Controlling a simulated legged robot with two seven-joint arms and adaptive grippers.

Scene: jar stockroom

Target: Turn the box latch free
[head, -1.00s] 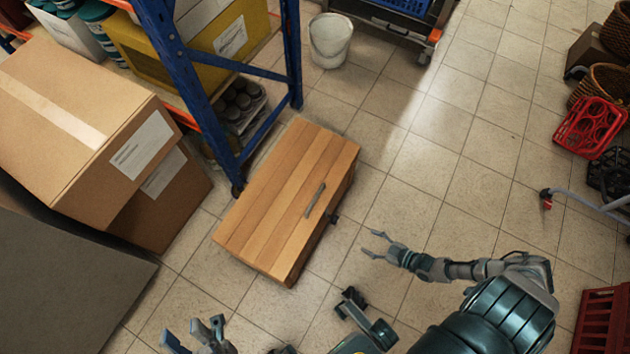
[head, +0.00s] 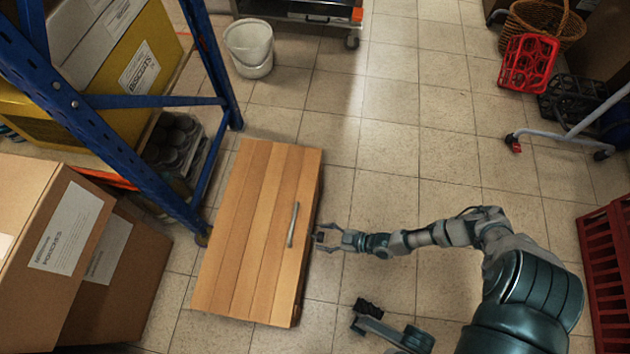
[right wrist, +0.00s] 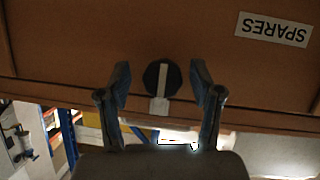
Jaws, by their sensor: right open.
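The wooden box (head: 250,230) stands on the floor at the middle left of the head view, with a grey bar handle on its lid. Its latch (head: 319,237) is a small dark spot on the right side. In the right wrist view the latch (right wrist: 153,80) is a black round knob with a pale bar, upright in the picture, and a pale piece below it. My right gripper (head: 333,238) is open at that side of the box. In the right wrist view its fingers (right wrist: 160,78) stand either side of the knob, with gaps showing.
A blue shelf rack (head: 120,140) and cardboard boxes (head: 60,245) stand close on the box's left. A white bucket (head: 249,48) is behind it. Red crates (head: 527,62) and a trolley leg are at the right. The floor right of the box is mostly clear.

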